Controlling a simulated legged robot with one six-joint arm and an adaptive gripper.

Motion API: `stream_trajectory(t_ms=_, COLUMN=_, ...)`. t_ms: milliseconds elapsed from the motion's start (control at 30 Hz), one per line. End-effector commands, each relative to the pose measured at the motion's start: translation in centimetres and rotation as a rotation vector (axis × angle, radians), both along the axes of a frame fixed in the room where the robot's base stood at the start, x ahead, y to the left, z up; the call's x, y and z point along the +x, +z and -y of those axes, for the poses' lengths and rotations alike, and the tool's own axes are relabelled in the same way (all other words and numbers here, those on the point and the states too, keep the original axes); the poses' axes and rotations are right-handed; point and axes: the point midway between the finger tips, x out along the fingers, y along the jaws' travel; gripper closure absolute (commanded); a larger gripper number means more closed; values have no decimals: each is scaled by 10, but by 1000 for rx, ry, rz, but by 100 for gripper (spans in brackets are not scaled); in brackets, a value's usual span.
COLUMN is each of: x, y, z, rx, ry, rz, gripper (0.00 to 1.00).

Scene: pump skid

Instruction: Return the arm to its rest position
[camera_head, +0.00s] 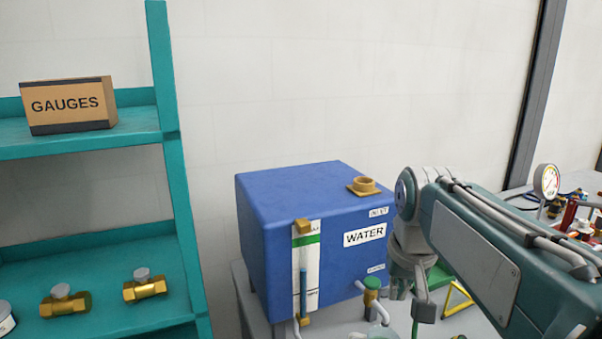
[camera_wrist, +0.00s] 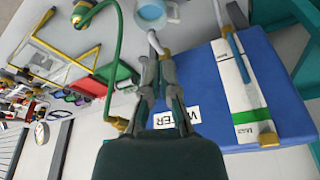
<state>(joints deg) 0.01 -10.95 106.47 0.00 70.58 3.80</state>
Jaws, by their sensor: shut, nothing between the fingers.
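My arm (camera_head: 490,255) reaches in from the right in the head view, with its wrist bent downward in front of the right side of the blue water tank (camera_head: 262,238). My gripper (camera_head: 408,288) hangs at the tank's front right, above the grey table. In the wrist view my gripper (camera_wrist: 166,62) is shut with nothing between its fingers. The tank (camera_wrist: 275,75) lies to the right of the fingers there, and its WATER label is partly covered by the gripper. I cannot tell the exact gap between gripper and tank.
A teal shelf (camera_head: 180,190) on the left holds a GAUGES box (camera_head: 70,105) and brass valves (camera_head: 146,287). A green-capped brass fitting (camera_head: 371,292) stands near the gripper. A dial gauge (camera_head: 546,181) and several small parts are at the right. A green hose (camera_wrist: 122,50) runs beside the fingers.

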Motion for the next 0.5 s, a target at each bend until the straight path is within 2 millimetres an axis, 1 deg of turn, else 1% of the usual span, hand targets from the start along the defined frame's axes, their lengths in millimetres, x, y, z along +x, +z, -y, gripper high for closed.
stream_trajectory(t_ms=33, x=-12, y=-2, z=0, rx=-1, ry=4, rz=18, gripper=100)
stream_trajectory(t_ms=267, x=-59, y=-20, z=0, rx=-7, ry=23, rz=93, gripper=100)
stream_trajectory(t_ms=500, x=-105, y=-48, z=0, rx=-15, ry=44, rz=171, gripper=100)
